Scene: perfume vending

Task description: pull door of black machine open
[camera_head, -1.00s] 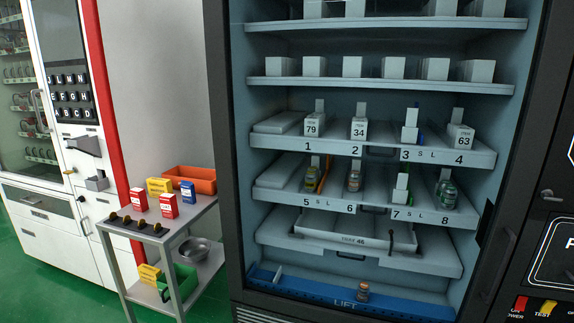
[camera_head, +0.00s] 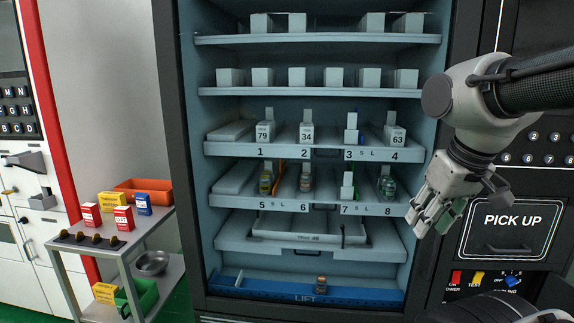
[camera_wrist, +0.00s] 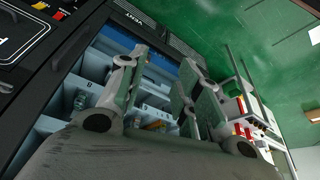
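The black machine (camera_head: 172,140) fills the middle of the head view, with lit pale-blue shelves inside its dark frame. I cannot tell whether clear glass covers the front. My gripper (camera_head: 433,218) hangs at the right edge of the shelf opening, pointing down and left, in front of the dark right frame. It looks empty, with its fingers apart in the wrist view (camera_wrist: 164,62). Contact between gripper and machine cannot be told.
A PICK UP panel (camera_head: 512,222) and keypad are right of the opening. A grey cart (camera_head: 150,228) with boxes and an orange bin (camera_head: 145,190) stands at left, before a white machine.

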